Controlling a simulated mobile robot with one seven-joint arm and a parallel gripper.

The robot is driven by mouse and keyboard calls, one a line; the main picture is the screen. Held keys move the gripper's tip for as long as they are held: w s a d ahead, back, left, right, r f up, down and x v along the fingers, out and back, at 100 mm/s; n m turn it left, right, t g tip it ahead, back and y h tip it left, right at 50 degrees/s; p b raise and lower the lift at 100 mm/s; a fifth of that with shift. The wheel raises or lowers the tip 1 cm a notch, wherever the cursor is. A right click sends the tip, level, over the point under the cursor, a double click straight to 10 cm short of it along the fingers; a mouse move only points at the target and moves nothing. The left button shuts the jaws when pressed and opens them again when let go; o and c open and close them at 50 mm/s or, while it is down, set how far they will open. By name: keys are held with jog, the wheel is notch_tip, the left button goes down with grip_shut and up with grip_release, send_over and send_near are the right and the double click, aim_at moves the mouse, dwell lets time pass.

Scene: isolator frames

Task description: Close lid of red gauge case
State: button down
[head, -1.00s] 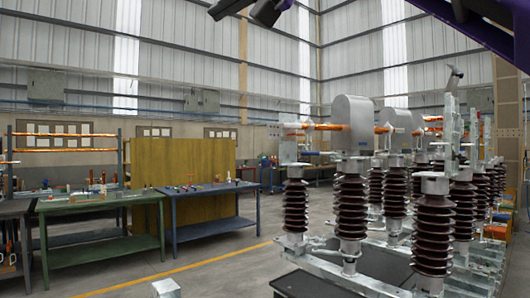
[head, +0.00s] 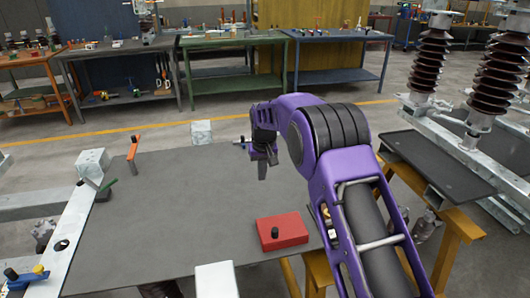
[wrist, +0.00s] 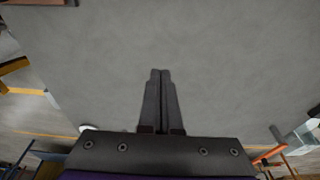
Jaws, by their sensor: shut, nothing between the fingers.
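The red gauge case (head: 283,231) lies on the grey tabletop (head: 180,205), near its right front edge. A brownish edge at that view's top left is too cropped to identify.
A white block (head: 216,280) is at the table's front edge. An orange-handled tool (head: 133,150) stands at the back left, and a pale block (head: 201,132) at the back. A metal beam (head: 70,230) runs along the left. The table's middle is clear.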

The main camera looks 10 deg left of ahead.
jog(key=shift+s+d+f, duration=0.2)
jog(key=shift+s+d, duration=0.05)
jog(key=shift+s, duration=0.25)
jog(key=shift+s+d+f, duration=0.15)
jog(key=shift+s+d, duration=0.05)
jog(key=shift+s, duration=0.3)
jog(key=shift+s+d+f, duration=0.2)
jog(key=shift+s+d, duration=0.05)
jog(key=shift+s, duration=0.25)
jog(key=shift+d+b, duration=0.1)
jog(key=shift+b, duration=0.3)
